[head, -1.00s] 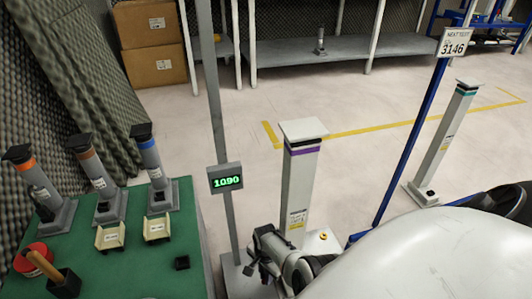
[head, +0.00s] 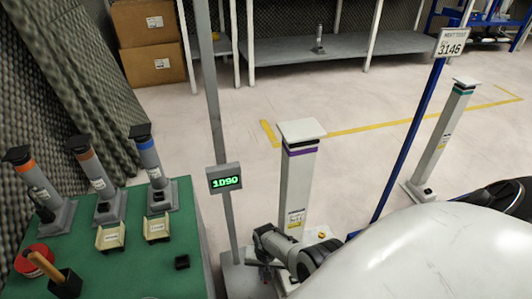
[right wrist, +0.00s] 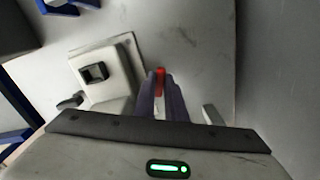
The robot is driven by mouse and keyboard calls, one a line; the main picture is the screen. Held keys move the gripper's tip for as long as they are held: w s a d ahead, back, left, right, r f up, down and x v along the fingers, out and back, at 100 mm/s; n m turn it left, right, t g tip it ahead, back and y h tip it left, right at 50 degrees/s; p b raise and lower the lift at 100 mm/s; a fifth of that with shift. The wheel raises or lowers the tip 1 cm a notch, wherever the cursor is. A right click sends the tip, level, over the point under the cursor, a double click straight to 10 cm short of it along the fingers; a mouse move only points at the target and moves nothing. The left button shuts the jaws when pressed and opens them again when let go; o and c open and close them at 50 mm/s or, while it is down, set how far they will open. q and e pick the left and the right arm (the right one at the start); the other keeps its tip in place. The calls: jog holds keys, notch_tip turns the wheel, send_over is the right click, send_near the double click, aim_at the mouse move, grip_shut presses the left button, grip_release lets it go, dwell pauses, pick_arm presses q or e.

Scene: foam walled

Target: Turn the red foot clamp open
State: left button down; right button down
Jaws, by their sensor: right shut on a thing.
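The red foot clamp (right wrist: 160,76) shows in the right wrist view as a small red lever end between the finger tips. My right gripper (right wrist: 161,92) is shut on it, with the dark purple fingers on either side. In the head view my right gripper (head: 258,265) is low at the foot of a white column with a purple band (head: 297,185). The clamp is hidden there by my arm, and most of its body is hidden in the wrist view. My left gripper is in neither view.
A pale block with a dark square socket (right wrist: 95,72) lies beside the fingers. A grey pole carries a green display (head: 225,178) left of the column. A blue sign post (head: 405,150) stands right. A green table (head: 140,265) holds several small columns.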

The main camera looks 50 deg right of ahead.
dwell(0.4)
jog(key=c, duration=1.8)
grip_release()
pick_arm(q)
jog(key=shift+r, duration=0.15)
